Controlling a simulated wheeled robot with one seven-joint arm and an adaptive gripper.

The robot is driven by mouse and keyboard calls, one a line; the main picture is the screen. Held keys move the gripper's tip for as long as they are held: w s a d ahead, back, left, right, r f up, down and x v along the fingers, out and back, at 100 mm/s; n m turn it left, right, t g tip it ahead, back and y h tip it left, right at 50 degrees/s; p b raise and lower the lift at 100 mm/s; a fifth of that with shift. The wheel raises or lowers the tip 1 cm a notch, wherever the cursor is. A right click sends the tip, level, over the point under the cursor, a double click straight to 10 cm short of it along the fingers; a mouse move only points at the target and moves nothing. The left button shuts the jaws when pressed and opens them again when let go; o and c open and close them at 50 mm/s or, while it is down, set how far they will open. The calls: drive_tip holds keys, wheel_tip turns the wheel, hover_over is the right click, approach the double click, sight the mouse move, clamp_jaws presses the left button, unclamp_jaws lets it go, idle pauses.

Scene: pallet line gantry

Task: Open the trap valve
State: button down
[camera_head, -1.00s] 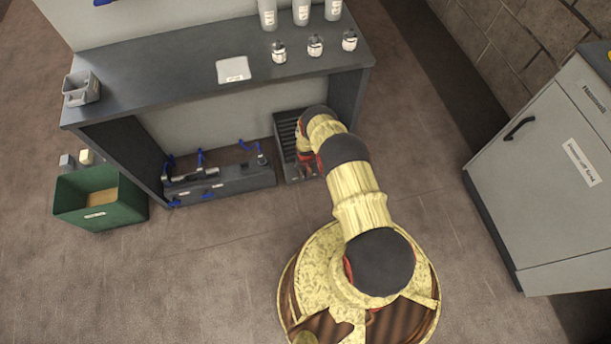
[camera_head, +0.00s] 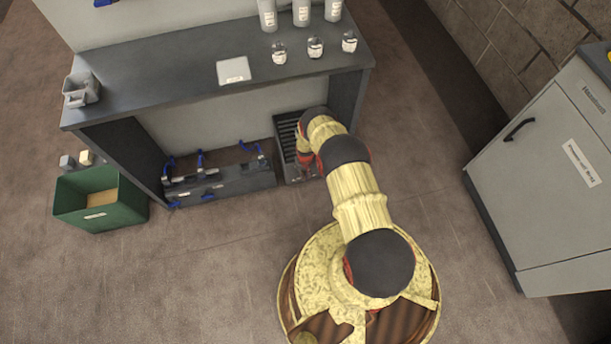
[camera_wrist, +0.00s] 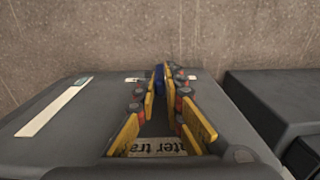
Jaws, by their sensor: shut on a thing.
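In the wrist view my gripper (camera_wrist: 160,92) has its yellow and red fingers closed around a small blue handle (camera_wrist: 159,75). The handle stands over a dark grey housing (camera_wrist: 60,125). A label (camera_wrist: 158,147) partly reading "ter tra" shows on it between the finger bases. The fingers hide the lower part of the handle, so how far it is turned cannot be told. In the head view my arm reaches under the bench and mostly hides my gripper by the dark ribbed unit (camera_head: 287,132).
A dark bench (camera_head: 180,72) overhangs the work area, with bottles and jars on top. A long dark box with blue clips (camera_head: 235,182) lies left of the ribbed unit. A green bin (camera_head: 120,200) stands at left, a grey cabinet (camera_head: 545,190) at right. Open floor lies between.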

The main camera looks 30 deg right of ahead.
drive_tip(key=shift+s+d+f+y, duration=0.1)
drive_tip(key=shift+s+y, duration=0.1)
drive_tip(key=shift+y, duration=0.1)
drive_tip(key=shift+s+d+f+t+y, duration=0.15)
drive_tip(key=shift+t+y, duration=0.15)
drive_tip(key=shift+y, duration=0.65)
drive_tip(key=shift+d+r+t+y, duration=0.15)
drive_tip(key=shift+t+y, duration=0.15)
drive_tip(key=shift+y, duration=0.65)
drive_tip(key=shift+f, duration=0.1)
drive_tip(key=c, duration=1.9)
unclamp_jaws()
drive_tip(key=shift+d, duration=0.1)
